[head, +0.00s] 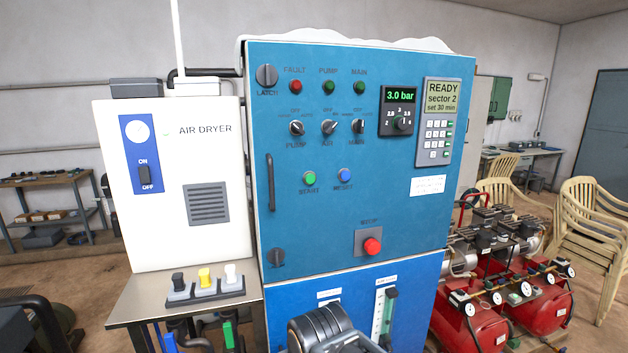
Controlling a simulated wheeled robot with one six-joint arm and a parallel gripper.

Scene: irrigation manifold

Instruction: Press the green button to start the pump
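The green button (309,178) is on the blue cabinet door (300,225), left of its middle, with the label START under it. It stands out from a metal ring and nothing covers it. A blue button (344,176) labelled RESET is just to its right. A red stop button (372,246) sits on a grey plate lower right. I see no gripper fingers in the head view. A dark rounded shape shows at the bottom edge; I cannot tell whether it is part of my arm.
Selector switches (297,128) and indicator lamps (296,86) are above the button. A door handle (271,182) sticks out to its left. The white air dryer (170,210) stands left, over a metal bench (135,296). Red compressors (480,325) stand right. The space before the button looks clear.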

